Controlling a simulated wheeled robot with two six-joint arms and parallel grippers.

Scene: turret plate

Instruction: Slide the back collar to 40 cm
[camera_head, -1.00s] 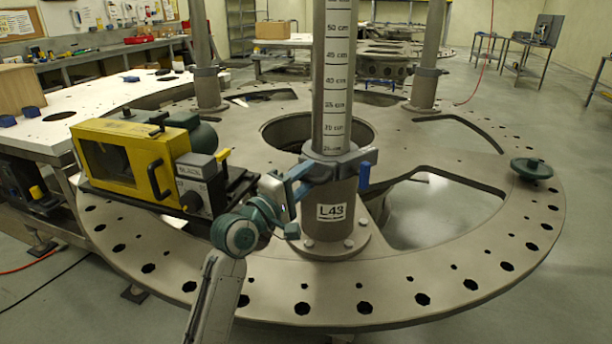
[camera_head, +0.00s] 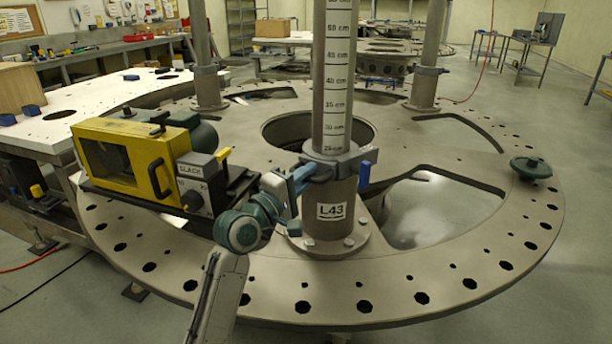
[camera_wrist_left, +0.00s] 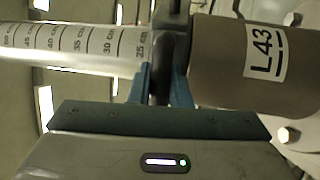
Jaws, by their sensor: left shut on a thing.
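The front post (camera_head: 333,90) carries a cm scale, with the 25 cm mark just above its grey collar (camera_head: 340,160). The collar has a blue lever (camera_head: 364,175) on its right and sits just above the wider base labelled L43. My left gripper (camera_head: 298,182) is shut on this collar from the left. In the left wrist view its fingers (camera_wrist_left: 162,85) meet the dark collar (camera_wrist_left: 172,45) beside the 25 cm mark. My right gripper is out of view.
A yellow box device (camera_head: 125,160) with a knob and yellow lever stands left of my gripper. The round turret plate (camera_head: 420,270) has large openings and rim holes. A green disc-shaped part (camera_head: 531,168) lies at its right edge. The space above the front collar is clear.

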